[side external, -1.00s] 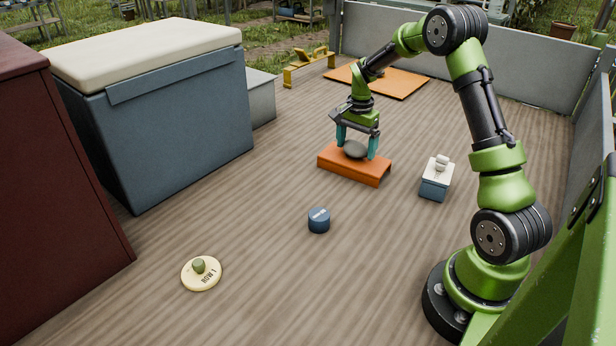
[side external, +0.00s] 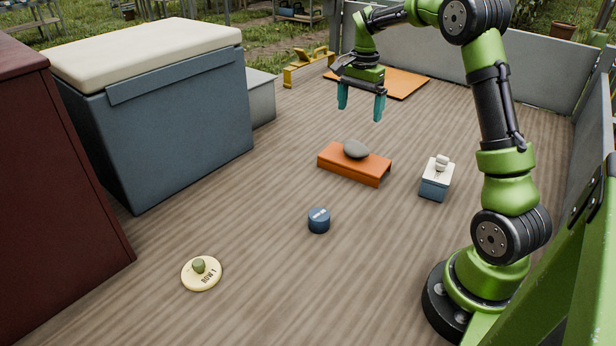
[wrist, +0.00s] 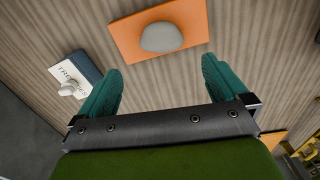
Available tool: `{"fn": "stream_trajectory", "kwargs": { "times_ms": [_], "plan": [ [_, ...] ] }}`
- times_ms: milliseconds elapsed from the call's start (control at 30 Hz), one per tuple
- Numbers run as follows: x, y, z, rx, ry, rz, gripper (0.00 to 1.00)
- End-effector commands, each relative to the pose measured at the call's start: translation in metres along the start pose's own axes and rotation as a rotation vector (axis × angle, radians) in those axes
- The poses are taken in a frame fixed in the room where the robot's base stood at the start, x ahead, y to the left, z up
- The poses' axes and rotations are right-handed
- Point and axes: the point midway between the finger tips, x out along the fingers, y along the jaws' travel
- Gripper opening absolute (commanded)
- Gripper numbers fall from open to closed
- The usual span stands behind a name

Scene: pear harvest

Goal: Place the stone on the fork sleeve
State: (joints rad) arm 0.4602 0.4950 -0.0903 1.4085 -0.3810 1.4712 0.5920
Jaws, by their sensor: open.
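The grey stone (side external: 356,149) rests on top of the orange fork sleeve (side external: 352,168), near the middle of its top face. In the wrist view the stone (wrist: 162,38) lies within the outline of the orange sleeve (wrist: 126,36). My gripper (side external: 361,108) is open and empty, above and behind the stone, apart from it. Its teal fingers also show spread wide in the wrist view (wrist: 160,85), with nothing between them.
A small blue box with a white top (side external: 437,179) stands right of the sleeve. A dark blue round tin (side external: 319,221) and a cream "ROW 1" disc (side external: 203,275) lie nearer. A large blue chest (side external: 180,120) stands left. An orange board (side external: 405,83) lies behind. The floor between is clear.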

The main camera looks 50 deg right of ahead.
Motion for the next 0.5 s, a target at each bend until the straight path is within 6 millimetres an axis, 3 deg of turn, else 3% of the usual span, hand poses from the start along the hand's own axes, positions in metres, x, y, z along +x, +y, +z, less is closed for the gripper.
{"fn": "stream_trajectory", "kwargs": {
  "times_ms": [167,267,333,500],
  "plan": [
    [-0.02,0.002,0.016,-0.055,0.003,-0.032,1.0],
    [-0.042,0.009,0.049,-0.172,0.012,-0.096,1.0],
    [-0.06,0.019,0.081,-0.289,0.023,-0.158,1.0],
    [-0.089,0.061,0.158,-0.593,0.065,-0.321,1.0]
  ]
}}
